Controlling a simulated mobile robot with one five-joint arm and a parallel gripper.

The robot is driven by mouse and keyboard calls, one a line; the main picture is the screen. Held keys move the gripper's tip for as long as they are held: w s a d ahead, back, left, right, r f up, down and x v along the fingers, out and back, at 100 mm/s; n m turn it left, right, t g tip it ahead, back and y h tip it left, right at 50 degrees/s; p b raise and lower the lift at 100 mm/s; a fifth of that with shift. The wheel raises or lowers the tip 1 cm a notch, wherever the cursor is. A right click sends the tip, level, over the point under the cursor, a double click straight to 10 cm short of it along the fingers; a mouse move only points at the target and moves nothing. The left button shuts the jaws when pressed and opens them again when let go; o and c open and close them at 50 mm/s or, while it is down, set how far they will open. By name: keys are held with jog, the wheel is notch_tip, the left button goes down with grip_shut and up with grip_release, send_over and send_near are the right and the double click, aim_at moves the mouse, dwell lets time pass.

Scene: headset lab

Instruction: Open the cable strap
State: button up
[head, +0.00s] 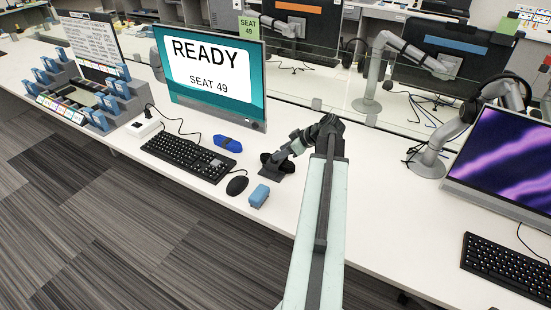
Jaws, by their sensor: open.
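A small blue item (228,143) with a dark band lies on the white desk behind the right end of the keyboard. It may be the cable strap, but it is too small to be sure. A blue block (259,196) sits near the desk's front edge, right of the mouse. My gripper (270,165) is open, low over the desk, to the right of the blue item and behind the blue block. It appears apart from both. I cannot make out anything between its jaws.
A black keyboard (187,159) and mouse (237,186) lie to the left. The monitor (211,76) reading "READY SEAT 49" stands behind them. A grey rack with blue holders (88,98) is at far left. A clear partition runs behind.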

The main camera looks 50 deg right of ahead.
jog(key=b+x, duration=0.2)
jog(key=x, duration=0.3)
jog(key=shift+f+b, duration=0.15)
jog(key=shift+b, duration=0.2)
grip_shut()
dwell(0.8)
